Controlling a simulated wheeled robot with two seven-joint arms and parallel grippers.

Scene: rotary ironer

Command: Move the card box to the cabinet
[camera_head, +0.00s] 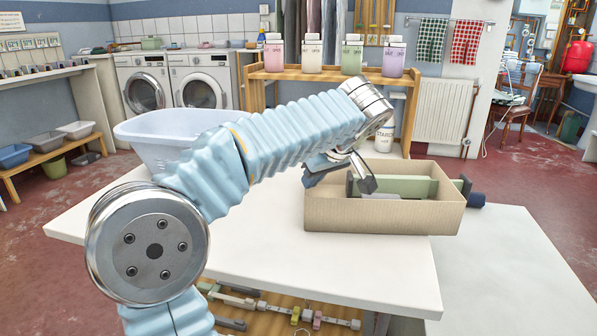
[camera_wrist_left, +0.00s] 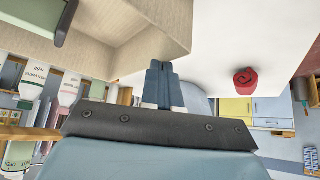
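The card box (camera_head: 383,216) is a tan, open-topped box standing on the white table, near its right end. A green bar-like item with dark ends (camera_head: 412,186) lies in it. My left gripper (camera_head: 314,176) is at the box's rear left corner, its fingers by the rim. In the left wrist view its blue fingers (camera_wrist_left: 161,84) look close together and overlap the tan box wall (camera_wrist_left: 150,35). I cannot tell whether the wall is between them. My right gripper is not in view.
A pale blue basin (camera_head: 165,135) stands on the table (camera_head: 330,265) behind my left arm. A dark blue cylinder (camera_head: 476,200) is just right of the box. Several bottles stand on a wooden shelf (camera_head: 330,75) behind. A lower white surface (camera_head: 520,270) is at the right.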

